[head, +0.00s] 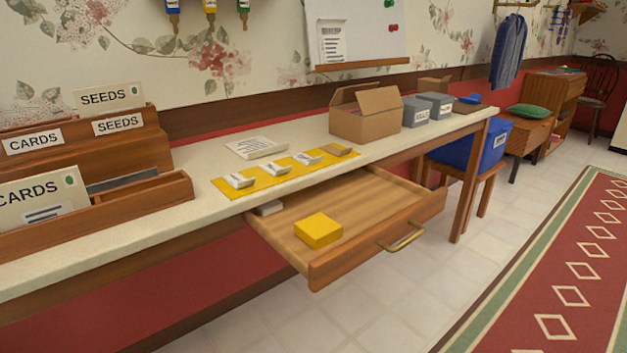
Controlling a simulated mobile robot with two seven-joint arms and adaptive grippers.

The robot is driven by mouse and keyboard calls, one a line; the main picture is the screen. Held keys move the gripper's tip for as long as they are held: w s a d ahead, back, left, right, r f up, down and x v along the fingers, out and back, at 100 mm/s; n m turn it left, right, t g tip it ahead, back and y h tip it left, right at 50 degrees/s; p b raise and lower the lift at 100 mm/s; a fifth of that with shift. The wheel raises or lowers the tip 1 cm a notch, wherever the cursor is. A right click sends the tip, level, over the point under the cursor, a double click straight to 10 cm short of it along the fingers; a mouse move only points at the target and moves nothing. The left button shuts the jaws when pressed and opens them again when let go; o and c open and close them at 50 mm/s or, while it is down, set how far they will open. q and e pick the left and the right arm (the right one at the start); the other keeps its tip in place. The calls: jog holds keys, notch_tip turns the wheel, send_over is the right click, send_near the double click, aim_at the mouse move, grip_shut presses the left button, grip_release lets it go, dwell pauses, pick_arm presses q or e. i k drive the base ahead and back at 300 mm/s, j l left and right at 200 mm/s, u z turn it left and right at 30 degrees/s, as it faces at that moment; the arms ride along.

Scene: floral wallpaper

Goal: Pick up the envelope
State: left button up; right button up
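No thing here is clearly an envelope. White pieces that could be envelopes or cards stand upright in the wooden sorter (150,190) at left: one marked CARDS (42,197) with a green dot in front, and one marked SEEDS (108,96) at the back. A flat white printed sheet or envelope (256,147) lies on the table behind a yellow mat (222,187). Neither of my grippers is in view.
An open cardboard box (362,122) and grey boxes (436,104) stand at the right. Floor in front is clear.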

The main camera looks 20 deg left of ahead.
aim_at(110, 98)
jog(key=u, duration=1.45)
